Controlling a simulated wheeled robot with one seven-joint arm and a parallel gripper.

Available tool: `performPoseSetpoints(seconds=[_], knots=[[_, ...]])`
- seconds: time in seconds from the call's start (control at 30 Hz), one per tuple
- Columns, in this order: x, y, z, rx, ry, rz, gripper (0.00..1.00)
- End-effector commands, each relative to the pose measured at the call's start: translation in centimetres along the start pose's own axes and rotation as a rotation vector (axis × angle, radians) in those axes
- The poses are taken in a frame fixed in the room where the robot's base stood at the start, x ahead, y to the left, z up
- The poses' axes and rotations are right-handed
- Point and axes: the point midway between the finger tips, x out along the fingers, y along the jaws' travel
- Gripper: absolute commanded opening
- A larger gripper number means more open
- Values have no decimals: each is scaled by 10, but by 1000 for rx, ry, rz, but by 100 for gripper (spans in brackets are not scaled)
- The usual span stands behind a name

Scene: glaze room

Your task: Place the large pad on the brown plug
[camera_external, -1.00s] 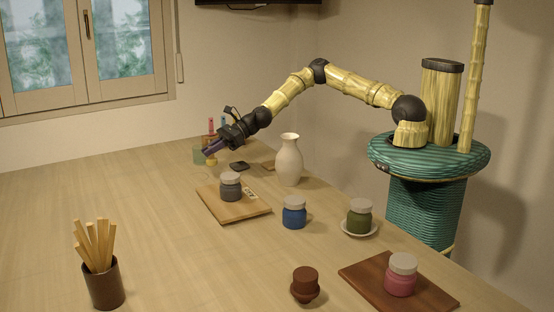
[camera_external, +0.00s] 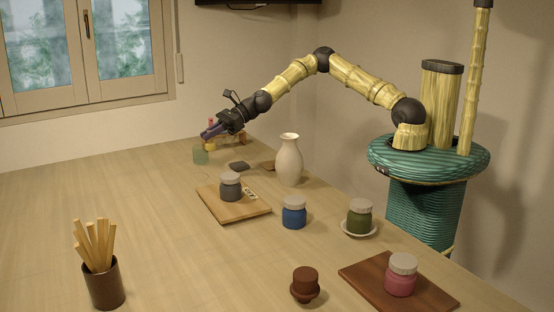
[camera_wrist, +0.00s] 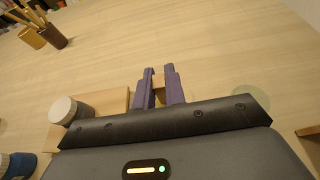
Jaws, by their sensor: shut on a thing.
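My gripper (camera_external: 209,135), with purple fingers, is above the far end of the table. It is shut on a small yellow thing (camera_external: 210,146), seen as ochre between the fingertips in the wrist view (camera_wrist: 159,97); I cannot tell if this is the large pad. A dark flat pad (camera_external: 239,166) lies on the table below and to the right of the gripper. A brown plug-like thing (camera_external: 305,283), with a wide round top and a flared lower part, stands at the front of the table, far from the gripper.
A pale green glass (camera_external: 200,156) is just below the gripper. A white vase (camera_external: 289,160), a board (camera_external: 232,211) with a grey jar (camera_external: 230,187), a blue jar (camera_external: 294,213), a green jar (camera_external: 360,217) and a pink jar (camera_external: 401,276) stand nearer. The left table is mostly clear.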

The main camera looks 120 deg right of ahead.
Motion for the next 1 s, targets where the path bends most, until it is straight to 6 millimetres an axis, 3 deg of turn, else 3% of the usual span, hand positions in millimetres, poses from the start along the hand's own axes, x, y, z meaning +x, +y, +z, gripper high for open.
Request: performPoseSetpoints(seconds=[0.3,0.47,0.67,1.0], knots=[[1,2,0,-1,0,3,0],[13,22,7,-14,2,31,0],[45,86,26,-50,10,113,0],[88,226,57,-121,18,275,0]])
